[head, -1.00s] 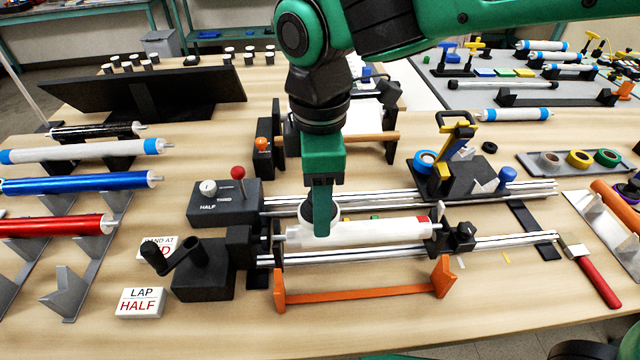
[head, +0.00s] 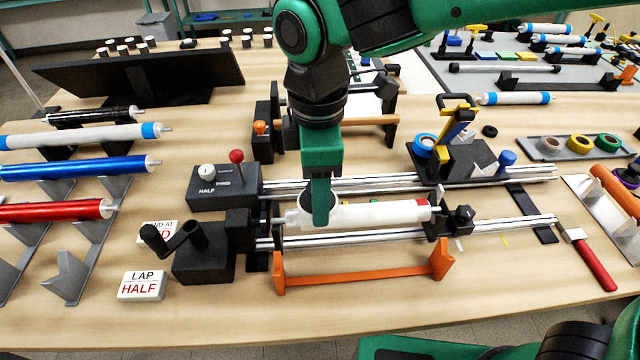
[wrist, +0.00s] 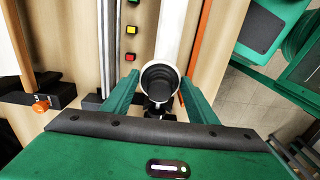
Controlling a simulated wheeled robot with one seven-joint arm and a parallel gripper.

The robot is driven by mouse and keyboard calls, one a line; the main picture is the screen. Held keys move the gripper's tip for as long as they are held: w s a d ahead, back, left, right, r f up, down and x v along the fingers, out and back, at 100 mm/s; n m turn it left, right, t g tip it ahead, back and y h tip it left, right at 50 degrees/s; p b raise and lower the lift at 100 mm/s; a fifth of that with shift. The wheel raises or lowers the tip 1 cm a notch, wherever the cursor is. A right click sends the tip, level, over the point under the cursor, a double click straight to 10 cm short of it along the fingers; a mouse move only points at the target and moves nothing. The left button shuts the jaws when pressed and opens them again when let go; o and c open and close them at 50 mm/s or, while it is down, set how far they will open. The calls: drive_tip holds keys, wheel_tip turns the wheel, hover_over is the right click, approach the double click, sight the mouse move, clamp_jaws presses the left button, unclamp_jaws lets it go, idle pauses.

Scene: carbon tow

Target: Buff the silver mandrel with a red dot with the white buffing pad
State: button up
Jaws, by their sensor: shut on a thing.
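A pale silver-white mandrel (head: 385,214) lies level in the winding stand, with a red mark (head: 423,210) at its right end. In the wrist view, the mandrel (wrist: 175,28) runs away from my gripper. My gripper (head: 320,212) points down over the mandrel's left part. Its two green fingers (wrist: 158,98) are shut on a round buffing pad (wrist: 147,80) with a white rim and dark top. I cannot tell whether the pad touches the mandrel.
A black crank box (head: 205,262) stands left of the mandrel, and an orange bar (head: 360,274) lies in front. Steel rails (head: 500,228) run beside it. A tool carriage (head: 455,150) sits behind right. Red, blue and white rollers (head: 60,211) rest on the left stands.

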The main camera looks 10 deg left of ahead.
sight(370, 206)
drive_tip(key=shift+f, duration=0.35)
drive_tip(key=shift+d, duration=0.2)
